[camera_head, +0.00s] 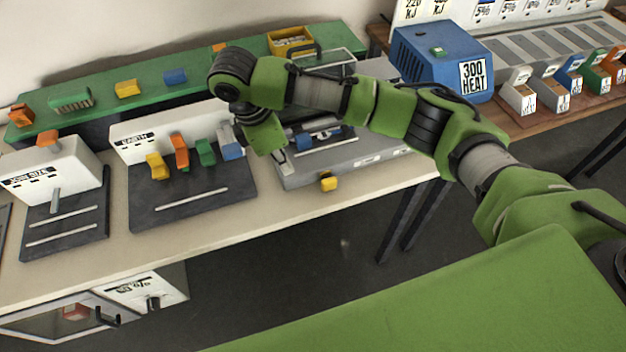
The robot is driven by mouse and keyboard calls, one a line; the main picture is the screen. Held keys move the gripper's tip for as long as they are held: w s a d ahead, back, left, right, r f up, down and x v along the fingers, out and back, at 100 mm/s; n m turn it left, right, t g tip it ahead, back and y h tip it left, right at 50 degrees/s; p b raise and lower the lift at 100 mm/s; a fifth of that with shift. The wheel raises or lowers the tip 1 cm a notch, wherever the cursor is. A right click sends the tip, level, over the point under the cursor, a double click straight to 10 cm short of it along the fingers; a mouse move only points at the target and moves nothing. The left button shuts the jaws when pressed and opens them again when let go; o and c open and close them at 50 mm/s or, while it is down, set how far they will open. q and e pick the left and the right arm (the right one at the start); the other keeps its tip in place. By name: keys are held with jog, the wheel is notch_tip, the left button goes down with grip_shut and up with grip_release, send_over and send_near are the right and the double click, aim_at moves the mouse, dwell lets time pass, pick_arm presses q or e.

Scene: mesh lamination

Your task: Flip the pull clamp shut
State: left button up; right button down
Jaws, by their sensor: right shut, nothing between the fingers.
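My right arm reaches in from the right and bends down over the grey station (345,163). My right gripper (281,156) points down at the left end of this station, its fingers closed with nothing visible between them. A small blue and metal clamp-like part (322,134) lies in the dark recess of the station, just right of the gripper. I cannot tell for sure that it is the pull clamp, or how far it is shut, as my arm hides part of the station. A yellow block (328,182) sits at the station's front edge. My left gripper is not in view.
Left of the gripper stands a white unit (136,141) with yellow, orange, green and blue levers. Another white unit (72,166) stands farther left. A blue heater box (445,58) stands at the right. A green shelf (98,106) runs along the back. The table's front strip (120,247) is clear.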

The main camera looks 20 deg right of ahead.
aim_at(329, 184)
jog(key=p+x, duration=0.1)
jog(key=x, duration=0.8)
jog(key=shift+d+f+p, duration=0.15)
jog(key=shift+f+p, duration=0.25)
jog(key=shift+w+d+p, duration=0.1)
jog(key=shift+d+p, duration=0.45)
jog(key=shift+d, duration=0.65)
jog(key=shift+d+f, duration=0.15)
jog(key=shift+d, duration=0.65)
